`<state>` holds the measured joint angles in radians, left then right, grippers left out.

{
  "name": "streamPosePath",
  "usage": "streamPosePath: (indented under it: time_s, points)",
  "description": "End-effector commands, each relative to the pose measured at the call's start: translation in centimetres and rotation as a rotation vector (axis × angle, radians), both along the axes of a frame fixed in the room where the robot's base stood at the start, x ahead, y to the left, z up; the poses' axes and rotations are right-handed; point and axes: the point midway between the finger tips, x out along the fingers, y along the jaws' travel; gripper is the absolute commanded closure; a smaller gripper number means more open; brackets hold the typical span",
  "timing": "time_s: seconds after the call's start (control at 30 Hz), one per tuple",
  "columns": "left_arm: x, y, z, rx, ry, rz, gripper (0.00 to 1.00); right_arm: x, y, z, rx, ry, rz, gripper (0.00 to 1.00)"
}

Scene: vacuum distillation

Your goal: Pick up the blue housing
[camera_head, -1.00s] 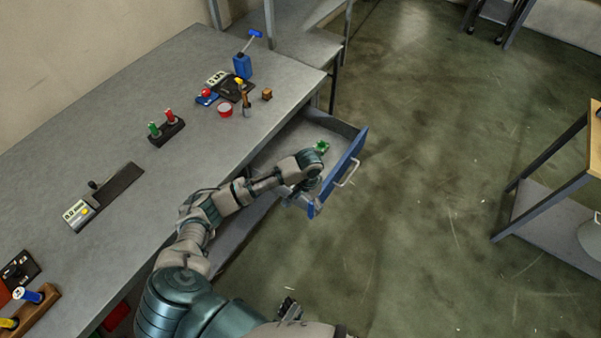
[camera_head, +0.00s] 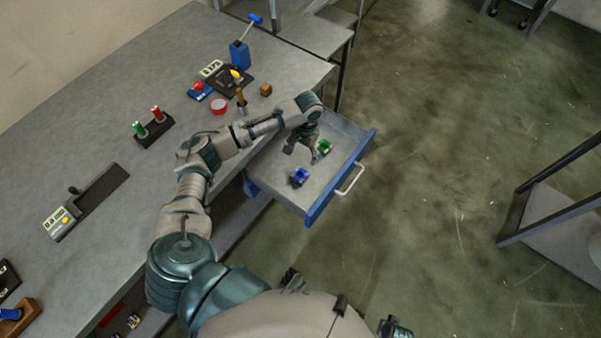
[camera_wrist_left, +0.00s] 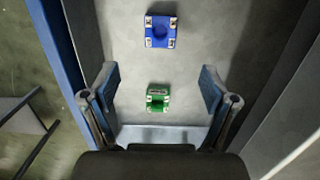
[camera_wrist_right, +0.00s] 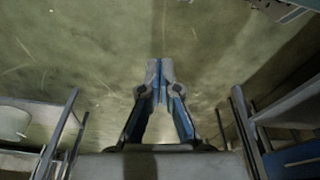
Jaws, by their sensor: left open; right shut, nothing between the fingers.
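The blue housing (camera_head: 299,176) lies in the open drawer, toward its near end. It also shows in the left wrist view (camera_wrist_left: 160,31), beyond the fingertips and apart from them. A similar green part (camera_head: 324,147) lies farther back in the drawer and shows between the fingers in the left wrist view (camera_wrist_left: 158,97). My left gripper (camera_head: 301,148) is open and empty over the drawer, nearer the green part's end. My right gripper (camera_wrist_right: 160,72) is shut and empty, with the floor behind it in the right wrist view.
The blue-fronted drawer (camera_head: 341,180) is pulled out from the grey workbench (camera_head: 110,105), and its walls flank my left gripper. Several tools and a red round container (camera_head: 219,106) stand on the bench. Open floor (camera_head: 430,200) lies to the right, with a shelf table (camera_head: 560,215) beyond.

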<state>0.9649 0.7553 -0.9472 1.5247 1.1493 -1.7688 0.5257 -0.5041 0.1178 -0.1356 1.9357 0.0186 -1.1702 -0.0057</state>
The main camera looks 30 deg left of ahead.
Motion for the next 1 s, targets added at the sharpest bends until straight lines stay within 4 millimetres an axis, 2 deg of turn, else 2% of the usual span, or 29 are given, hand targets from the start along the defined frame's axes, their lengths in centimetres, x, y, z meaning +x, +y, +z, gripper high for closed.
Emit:
streamPosePath:
  time_s: [0.03,0.1,0.3,0.57,0.8,1.0]
  points:
    - [-0.3,0.1,-1.7,0.002,0.006,0.001,0.15,0.1,0.0,0.4,0.000,-0.003,-0.001,1.00]
    - [-0.4,0.3,-3.5,0.001,0.006,0.001,0.15,0.2,0.1,1.5,-0.001,-0.004,-0.002,1.00]
    - [-0.7,0.7,-7.5,-0.006,0.004,0.001,0.15,0.4,0.4,4.3,-0.006,-0.010,-0.005,1.00]
    - [-1.0,0.6,-9.5,-0.006,0.002,0.001,0.15,0.2,0.3,6.2,-0.005,-0.015,-0.006,1.00]
    - [-1.2,0.3,-13.0,-0.001,0.005,0.000,0.15,-0.3,0.0,9.3,0.000,-0.024,-0.008,1.00]
    - [-1.3,0.5,-13.7,-0.004,0.001,-0.001,0.15,-0.5,0.0,10.3,-0.003,-0.024,-0.009,1.00]
